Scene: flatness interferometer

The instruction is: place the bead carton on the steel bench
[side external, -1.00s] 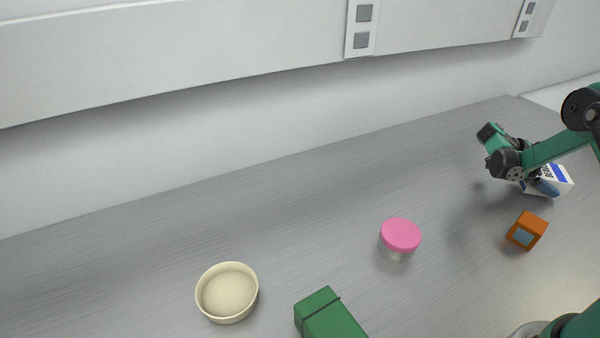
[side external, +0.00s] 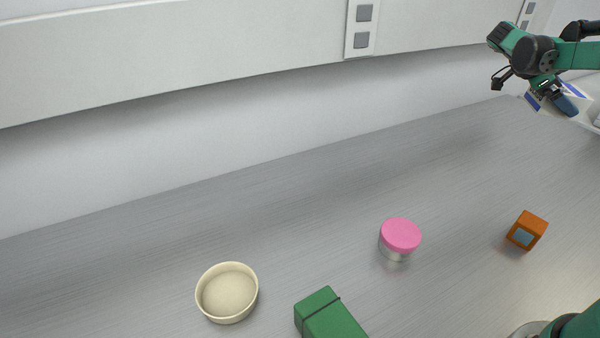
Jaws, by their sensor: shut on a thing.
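The bead carton (side external: 577,90), white with blue bands, is held in the air at the upper right, above the far right part of the steel bench (side external: 300,220). My gripper (side external: 556,97) is shut on it, with a blue finger across its near face. The arm and fingers cover part of the carton, and its lettering cannot be read here. The carton looks tilted and is clear of the bench top.
On the bench stand a cream bowl (side external: 227,292), a pink-lidded jar (side external: 400,238), an orange box with a blue-grey face (side external: 527,230) and a green box (side external: 331,314). A wall panel with sockets (side external: 361,28) runs behind. The bench's middle and back left are bare.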

